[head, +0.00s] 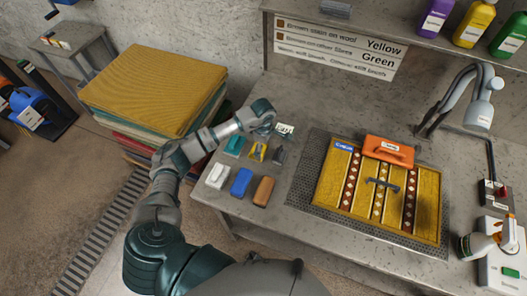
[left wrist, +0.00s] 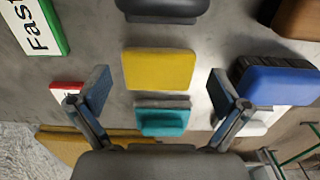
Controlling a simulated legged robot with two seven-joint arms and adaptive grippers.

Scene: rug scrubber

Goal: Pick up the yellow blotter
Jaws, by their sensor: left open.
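The yellow blotter (head: 258,152) lies on the grey workbench, between a teal block (head: 235,146) and a dark grey block (head: 279,156). In the left wrist view the yellow blotter (left wrist: 158,69) is a rounded yellow block, near the middle and slightly beyond the fingertips. My left gripper (head: 263,118) is open and empty, over the bench just behind the row of blocks. Its two fingers (left wrist: 161,92) are spread wider than the blotter, one on each side in the picture, not touching it. My right gripper does not show.
White (head: 217,176), blue (head: 241,182) and brown (head: 263,191) blocks lie in front of the blotter. A small label card (head: 285,129) stands behind it. A patterned rug (head: 334,181) lies on a mat to the right. Stacked rugs (head: 160,85) stand left of the bench.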

